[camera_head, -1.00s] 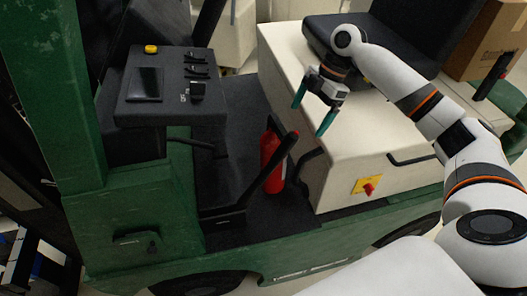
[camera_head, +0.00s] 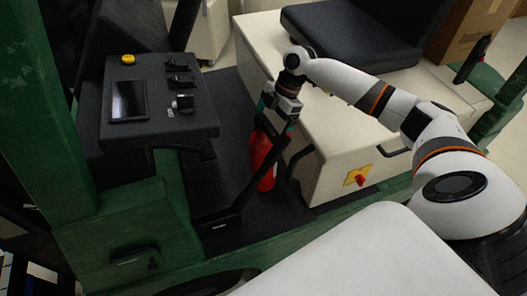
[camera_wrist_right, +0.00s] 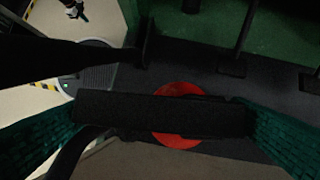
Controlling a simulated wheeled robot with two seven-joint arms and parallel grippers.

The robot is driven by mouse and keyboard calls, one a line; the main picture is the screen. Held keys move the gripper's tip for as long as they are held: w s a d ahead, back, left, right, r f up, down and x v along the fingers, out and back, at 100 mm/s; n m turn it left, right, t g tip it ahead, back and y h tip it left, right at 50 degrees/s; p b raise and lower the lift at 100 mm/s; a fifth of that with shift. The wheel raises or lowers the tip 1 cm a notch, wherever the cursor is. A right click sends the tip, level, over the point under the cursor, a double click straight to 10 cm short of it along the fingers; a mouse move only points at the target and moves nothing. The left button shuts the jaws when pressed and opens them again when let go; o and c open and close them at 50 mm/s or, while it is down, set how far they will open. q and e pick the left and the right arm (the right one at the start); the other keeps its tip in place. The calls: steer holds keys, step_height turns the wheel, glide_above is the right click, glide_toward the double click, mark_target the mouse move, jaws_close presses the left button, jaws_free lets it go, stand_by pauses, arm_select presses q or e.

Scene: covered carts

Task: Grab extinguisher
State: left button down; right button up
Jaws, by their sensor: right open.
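The red extinguisher (camera_head: 262,160) stands on the dark floor of the green forklift, against the side of the cream seat housing. A black lever partly hides it in the head view. In the right wrist view the extinguisher (camera_wrist_right: 180,90) shows as a red round shape, crossed by a dark bar that lies between the fingers. My right gripper (camera_head: 276,120) is just above the extinguisher's top, pointing down, with its teal fingers apart. Its fingers also show at both sides of the right wrist view (camera_wrist_right: 165,130). I cannot see any contact. My left gripper is not in view.
The black control panel (camera_head: 160,100) with a yellow button is left of my right gripper. The cream housing (camera_head: 330,120) with its black seat (camera_head: 350,35) is to the right. The black lever (camera_head: 265,175) rises close in front of the extinguisher.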

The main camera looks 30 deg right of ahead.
mark_target(265, 135)
steer(key=shift+x, duration=1.45)
steer(key=shift+a, duration=0.1)
steer(key=c, duration=1.6)
steer(key=shift+w+r, duration=0.15)
steer(key=shift+r, duration=0.05)
steer(key=shift+c, duration=1.2)
